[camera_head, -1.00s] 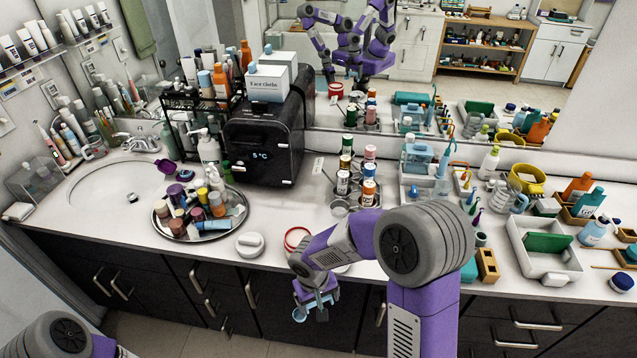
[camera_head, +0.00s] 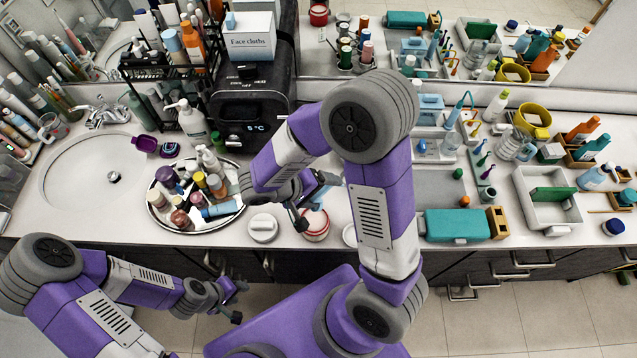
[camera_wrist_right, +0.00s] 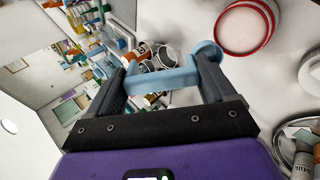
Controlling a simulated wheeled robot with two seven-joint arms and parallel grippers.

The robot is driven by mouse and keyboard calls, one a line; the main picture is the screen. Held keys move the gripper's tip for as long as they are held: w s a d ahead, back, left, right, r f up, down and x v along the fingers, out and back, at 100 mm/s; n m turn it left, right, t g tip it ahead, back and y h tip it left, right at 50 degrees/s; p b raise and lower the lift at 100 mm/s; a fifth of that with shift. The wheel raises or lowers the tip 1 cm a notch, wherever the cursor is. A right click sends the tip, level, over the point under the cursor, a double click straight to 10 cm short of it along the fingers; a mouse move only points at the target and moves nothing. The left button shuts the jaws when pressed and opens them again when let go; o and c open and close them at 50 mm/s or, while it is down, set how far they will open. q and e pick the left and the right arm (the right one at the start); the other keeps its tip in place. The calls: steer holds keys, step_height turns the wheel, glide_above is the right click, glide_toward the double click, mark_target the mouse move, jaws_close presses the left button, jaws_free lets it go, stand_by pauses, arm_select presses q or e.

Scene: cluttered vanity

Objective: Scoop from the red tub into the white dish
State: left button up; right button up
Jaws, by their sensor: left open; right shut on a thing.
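The red tub (camera_head: 316,226), white with a red rim, stands open near the counter's front edge. It also shows at the top of the right wrist view (camera_wrist_right: 246,24). A light blue scoop (camera_wrist_right: 168,78) is between the fingers of my right gripper (camera_wrist_right: 160,88), which is shut on it. In the head view this gripper (camera_head: 306,198) is above the counter just behind the tub, and the scoop (camera_head: 327,182) is partly hidden by my arm. The white dish (camera_head: 349,236) is right of the tub, partly covered by my right arm. My left gripper (camera_head: 240,302) is open and empty, low in front of the counter.
A round white lid (camera_head: 263,227) lies left of the tub. A round tray (camera_head: 160,222) crowded with bottles is further left. A teal box (camera_head: 453,224) and a wooden block (camera_head: 497,222) stand right of my right arm. A black appliance (camera_head: 225,105) stands behind.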

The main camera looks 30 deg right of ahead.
steer(key=shift+f, duration=0.6)
step_height(320, 180, down, 9)
steer(key=b, duration=0.8)
steer(key=shift+w+r, duration=0.15)
steer(key=shift+r, duration=0.05)
steer(key=shift+f+b, duration=0.1)
steer(key=shift+b, duration=0.3)
steer(key=shift+f+b, duration=0.85)
steer(key=shift+b, duration=0.1)
